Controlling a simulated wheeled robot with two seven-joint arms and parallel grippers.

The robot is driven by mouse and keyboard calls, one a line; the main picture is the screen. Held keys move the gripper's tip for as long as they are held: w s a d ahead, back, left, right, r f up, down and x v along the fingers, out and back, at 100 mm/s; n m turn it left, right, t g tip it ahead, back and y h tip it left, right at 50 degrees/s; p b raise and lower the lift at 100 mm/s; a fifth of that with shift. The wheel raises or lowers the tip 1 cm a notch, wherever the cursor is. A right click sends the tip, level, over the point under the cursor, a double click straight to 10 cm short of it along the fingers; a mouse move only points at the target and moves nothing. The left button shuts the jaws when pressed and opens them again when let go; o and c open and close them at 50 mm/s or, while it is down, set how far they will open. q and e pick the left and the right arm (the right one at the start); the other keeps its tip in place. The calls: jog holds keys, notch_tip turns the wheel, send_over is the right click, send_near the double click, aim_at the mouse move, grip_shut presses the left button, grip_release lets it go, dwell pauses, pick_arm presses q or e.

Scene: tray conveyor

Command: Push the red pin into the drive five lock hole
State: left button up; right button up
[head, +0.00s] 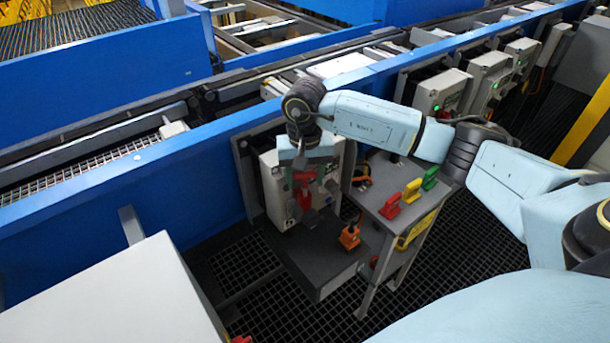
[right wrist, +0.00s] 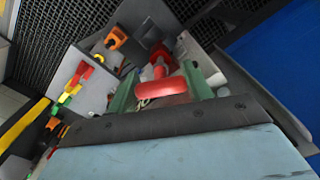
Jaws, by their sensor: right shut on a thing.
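My right gripper (head: 306,172) hangs in front of the grey-white drive box (head: 272,180) on the blue conveyor side. In the right wrist view its two green fingers (right wrist: 160,92) are shut on the red pin. The red pin (right wrist: 162,89) shows its wide handle between the fingers, with its narrower stem pointing away towards the box. In the head view, red parts show just below the fingers, and I cannot tell pin from box fittings there. The lock hole is not clearly visible, and I cannot tell whether the pin tip touches it. My left gripper is not in view.
A small grey side table (head: 395,186) to the right holds red, yellow and green handled pieces. An orange piece (head: 349,237) sits on the dark shelf (head: 318,266) below the box. More control boxes (head: 443,91) line the conveyor. A pale surface (head: 110,295) stands at lower left.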

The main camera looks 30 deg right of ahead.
jog(key=shift+f+b, duration=1.1)
jog(key=shift+f, duration=0.2)
jog(key=o, duration=1.1)
jog(key=shift+r, duration=0.1)
jog(key=shift+r, duration=0.3)
notch_tip(320, 180, up, 13)
jog(key=shift+s+d+f, duration=0.1)
jog(key=shift+d+f, duration=0.05)
jog(key=shift+f, duration=0.1)
